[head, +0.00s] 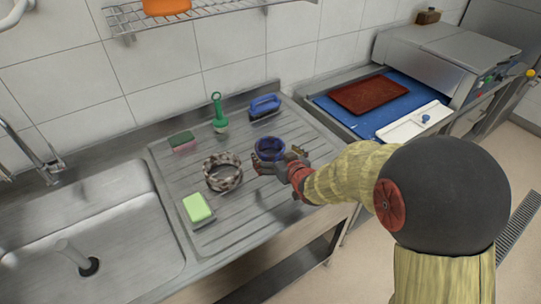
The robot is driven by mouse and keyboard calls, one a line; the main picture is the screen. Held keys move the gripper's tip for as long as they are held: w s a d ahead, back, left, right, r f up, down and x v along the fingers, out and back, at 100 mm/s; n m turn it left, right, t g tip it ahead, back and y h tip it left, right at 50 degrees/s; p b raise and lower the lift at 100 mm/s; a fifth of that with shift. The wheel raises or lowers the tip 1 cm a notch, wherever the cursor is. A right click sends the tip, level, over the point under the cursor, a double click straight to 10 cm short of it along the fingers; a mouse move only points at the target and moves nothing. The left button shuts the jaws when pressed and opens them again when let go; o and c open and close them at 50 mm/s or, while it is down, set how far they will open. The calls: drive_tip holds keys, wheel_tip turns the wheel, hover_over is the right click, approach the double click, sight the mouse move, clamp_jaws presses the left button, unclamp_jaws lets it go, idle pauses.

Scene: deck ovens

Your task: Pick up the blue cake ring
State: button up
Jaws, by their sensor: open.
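The blue cake ring (270,146) stands on the ribbed steel drainboard (235,223), right of its middle. My gripper (270,163) reaches in from the right, low over the drainboard. Its jaws are open, with one finger toward the left side of the ring and the other toward the right. The fingers overlap the ring's near side in the picture, and I cannot tell whether they touch it. The lower near part of the ring is hidden by my gripper.
A patterned ring (222,172) stands left of my gripper. The sink basin (105,235) is at left. A wire shelf (200,14) hangs above.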

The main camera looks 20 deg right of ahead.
sight(265, 144)
drive_tip(key=x, duration=0.1)
drive_tip(key=b+x, duration=0.1)
drive_tip(key=x, duration=0.1)
drive_tip(key=b+x, duration=0.1)
drive_tip(key=x, duration=0.1)
drive_tip(key=shift+d+f, duration=0.25)
drive_tip(key=shift+f, duration=0.1)
drive_tip(key=shift+w, duration=0.35)
drive_tip(key=shift+c, duration=1.3)
drive_tip(key=c, duration=1)
